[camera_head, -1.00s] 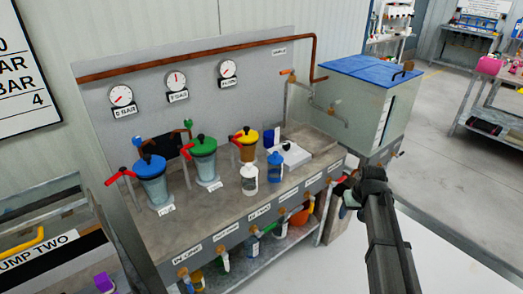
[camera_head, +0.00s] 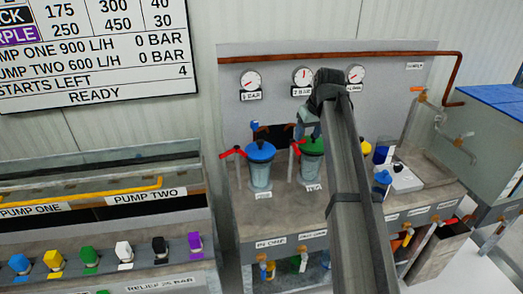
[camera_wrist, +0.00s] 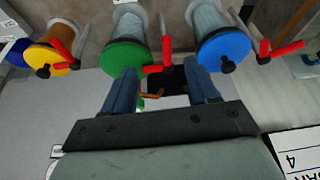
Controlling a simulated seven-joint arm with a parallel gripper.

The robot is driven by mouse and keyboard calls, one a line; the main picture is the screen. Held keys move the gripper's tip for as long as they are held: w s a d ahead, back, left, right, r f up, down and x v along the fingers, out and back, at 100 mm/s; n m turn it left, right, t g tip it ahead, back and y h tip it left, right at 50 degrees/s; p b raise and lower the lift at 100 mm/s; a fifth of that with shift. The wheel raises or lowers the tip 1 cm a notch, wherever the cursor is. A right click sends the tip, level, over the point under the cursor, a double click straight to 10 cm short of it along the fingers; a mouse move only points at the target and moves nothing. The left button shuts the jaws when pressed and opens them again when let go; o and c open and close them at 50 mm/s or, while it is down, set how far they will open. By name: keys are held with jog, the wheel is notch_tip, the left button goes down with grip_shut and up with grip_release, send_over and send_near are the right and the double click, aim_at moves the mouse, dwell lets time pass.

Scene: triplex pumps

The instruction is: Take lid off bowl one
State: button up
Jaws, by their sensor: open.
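A clear bowl (camera_head: 261,176) with a blue lid (camera_head: 261,151) stands leftmost on the bench. A green-lidded bowl (camera_head: 310,170) stands to its right. The label plates below them are too small to read. My gripper (camera_head: 308,127) is raised above the green lid and right of the blue one. In the wrist view my gripper (camera_wrist: 160,67) is open, with nothing between its fingers. There the blue lid (camera_wrist: 224,52) with a dark knob is right of the fingers, and the green lid (camera_wrist: 124,57) is near the left finger.
A yellow-lidded bowl (camera_wrist: 47,60) shows at left in the wrist view. Red valve handles (camera_head: 233,152) stick out beside the bowls. Gauges (camera_head: 250,80) and a copper pipe (camera_head: 390,55) line the back panel. Blue bottles and a white device (camera_head: 402,178) stand further right.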

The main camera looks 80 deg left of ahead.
jog(key=n, duration=0.2)
send_near(261, 141)
jog(key=f, duration=0.1)
jog(key=a+f, duration=0.1)
jog(key=f, duration=0.1)
jog(key=shift+w+a+f+g, duration=0.15)
jog(key=shift+w+a+g, duration=0.15)
jog(key=shift+w, duration=0.05)
jog(key=shift+s+x, duration=0.15)
jog(key=shift+x, duration=1.2)
jog(key=shift+s+x, duration=0.2)
jog(key=shift+x, duration=1.15)
jog(key=shift+d, duration=0.1)
grip_shut()
